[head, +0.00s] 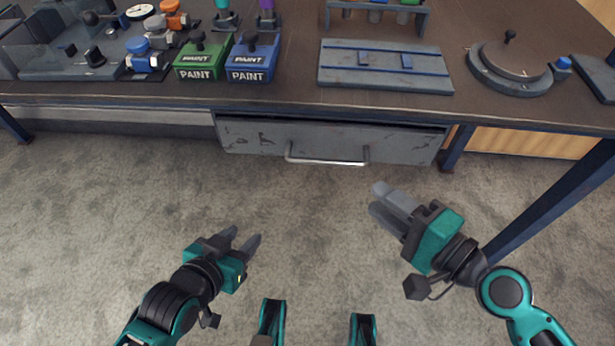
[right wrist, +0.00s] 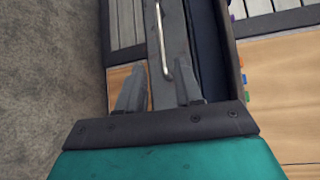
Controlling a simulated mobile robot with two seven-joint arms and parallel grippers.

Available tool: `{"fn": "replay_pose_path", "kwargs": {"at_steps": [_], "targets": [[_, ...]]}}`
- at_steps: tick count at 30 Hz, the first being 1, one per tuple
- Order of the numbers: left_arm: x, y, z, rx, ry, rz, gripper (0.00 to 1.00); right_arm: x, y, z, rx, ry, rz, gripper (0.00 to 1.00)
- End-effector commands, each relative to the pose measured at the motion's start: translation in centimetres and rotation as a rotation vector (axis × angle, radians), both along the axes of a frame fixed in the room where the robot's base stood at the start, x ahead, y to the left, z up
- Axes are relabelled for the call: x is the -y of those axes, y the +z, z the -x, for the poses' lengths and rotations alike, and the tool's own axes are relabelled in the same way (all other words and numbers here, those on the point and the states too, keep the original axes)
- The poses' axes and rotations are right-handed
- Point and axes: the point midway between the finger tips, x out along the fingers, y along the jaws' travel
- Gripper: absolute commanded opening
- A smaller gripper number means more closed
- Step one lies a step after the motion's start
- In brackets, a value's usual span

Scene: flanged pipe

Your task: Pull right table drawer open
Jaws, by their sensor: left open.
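The right table drawer (head: 240,137) has a worn grey front under the table's front edge, with a dark gap along its top. Its silver bar handle (head: 325,161) is on the front. In the right wrist view the handle (right wrist: 155,40) lies beyond the fingers, in line with the space between them. My right gripper (head: 378,199) is open and empty, in front of the drawer and right of the handle, apart from it. Its two fingers also show spread in the right wrist view (right wrist: 158,70). My left gripper (head: 244,235) is open and empty, lower left of the handle.
The table top (head: 290,60) carries a green paint box (head: 197,73), a blue paint box (head: 246,76), a grey plate with blue strips (head: 335,75) and a round grey fixture (head: 495,85). A dark blue table leg (head: 560,198) stands right of my right gripper. Open floor lies before the drawer.

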Motion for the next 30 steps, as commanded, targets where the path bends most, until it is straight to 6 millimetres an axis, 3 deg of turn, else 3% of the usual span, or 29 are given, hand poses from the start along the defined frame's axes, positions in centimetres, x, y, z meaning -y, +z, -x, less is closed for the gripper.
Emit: {"fn": "replay_pose_path", "kwargs": {"at_steps": [5, 13, 21, 30], "targets": [[0.1, 0.9, -0.4, 0.016, -0.001, 0.004, 0.43, -0.7, 0.2, -0.7, -0.013, 0.000, -0.028, 0.35], [0.3, 2.0, -0.5, 0.017, 0.004, 0.012, 0.43, -4.2, -0.3, -4.1, -0.011, 0.001, -0.028, 0.35], [0.4, 1.7, -0.3, 0.011, 0.009, 0.017, 0.43, -7.8, -1.3, -7.6, -0.011, 0.002, -0.024, 0.35], [0.3, 1.3, -0.1, 0.005, 0.009, 0.015, 0.43, -9.2, -1.7, -8.9, -0.013, 0.002, -0.022, 0.35]]}}
